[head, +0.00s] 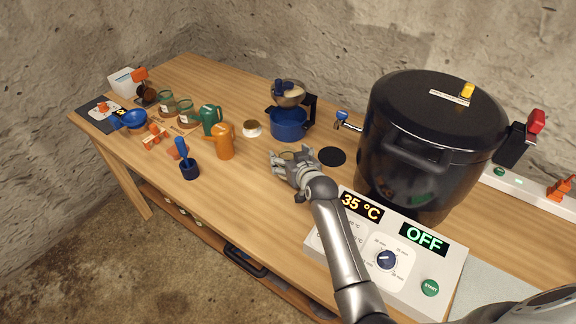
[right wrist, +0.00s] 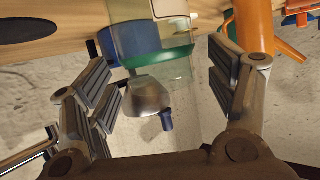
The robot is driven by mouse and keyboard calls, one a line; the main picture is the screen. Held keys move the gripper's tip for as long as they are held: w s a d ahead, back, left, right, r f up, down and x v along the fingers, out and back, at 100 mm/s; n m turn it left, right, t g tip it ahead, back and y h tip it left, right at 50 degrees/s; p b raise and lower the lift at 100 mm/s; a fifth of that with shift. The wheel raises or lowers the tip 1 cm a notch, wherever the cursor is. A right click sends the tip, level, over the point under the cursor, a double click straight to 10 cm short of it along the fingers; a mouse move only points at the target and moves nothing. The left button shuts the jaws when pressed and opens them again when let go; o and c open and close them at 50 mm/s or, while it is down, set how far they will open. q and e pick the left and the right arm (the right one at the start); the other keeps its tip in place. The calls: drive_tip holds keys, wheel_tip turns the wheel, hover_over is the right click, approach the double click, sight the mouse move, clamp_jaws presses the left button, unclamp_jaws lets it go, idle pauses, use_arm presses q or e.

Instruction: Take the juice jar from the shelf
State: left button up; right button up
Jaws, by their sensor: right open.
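My right gripper (head: 285,170) is over the table, left of the big black pot, with its fingers apart. In the right wrist view, a clear glass jar with a green band (right wrist: 165,65) shows beyond and between the open fingers (right wrist: 165,85); no grip on it shows. In the head view a round, yellowish jar top (head: 287,155) shows at the fingertips, mostly hidden by the gripper. Several pale round tops (head: 183,222) show on the low shelf under the table; I cannot tell which is the juice jar. My left gripper is not in view.
The black pot (head: 432,130) and its control panel (head: 400,262) stand to the right. A black disc (head: 332,156) lies beside the gripper.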

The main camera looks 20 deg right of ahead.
drive_tip(key=shift+w+f, duration=0.3)
drive_tip(key=shift+w, duration=0.35)
drive_tip(key=c, duration=1.2)
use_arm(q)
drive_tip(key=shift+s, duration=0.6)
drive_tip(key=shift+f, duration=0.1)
